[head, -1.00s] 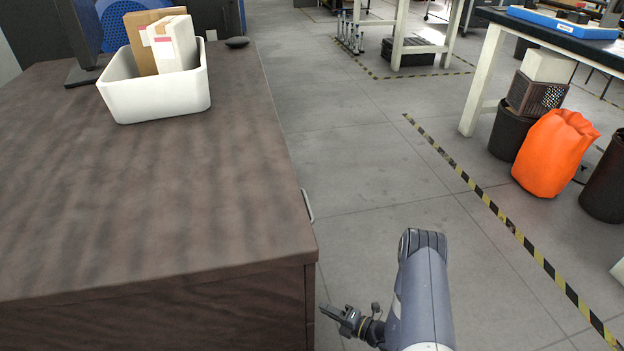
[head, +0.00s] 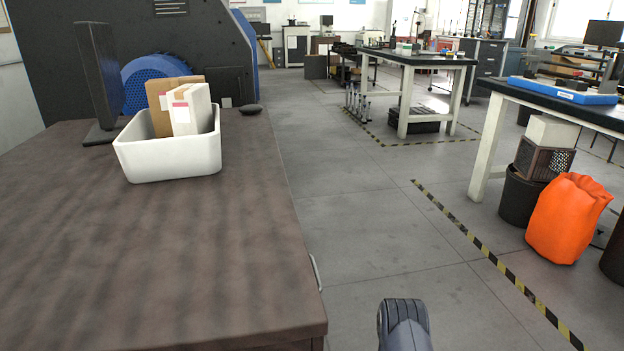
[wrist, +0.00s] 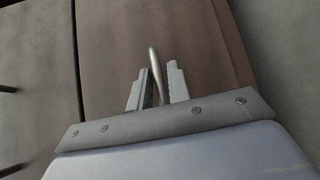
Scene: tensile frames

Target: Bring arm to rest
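My arm shows in the head view only as a grey-blue link (head: 403,325) at the bottom edge, to the right of the brown desk (head: 150,260). My gripper is below the head picture. In the wrist view my gripper (wrist: 159,75) has its two fingers apart, with a gap between them. The desk's brown front (wrist: 115,40) lies beyond the fingers. A metal handle (wrist: 155,66) shows through the gap; it appears to be behind the fingers, not gripped. I see nothing held.
A white bin (head: 170,160) with two boxes stands on the desk, near a dark monitor (head: 97,75). Open grey floor (head: 360,220) lies right of the desk. An orange bag (head: 566,220) and a black-topped table (head: 590,113) are farther right.

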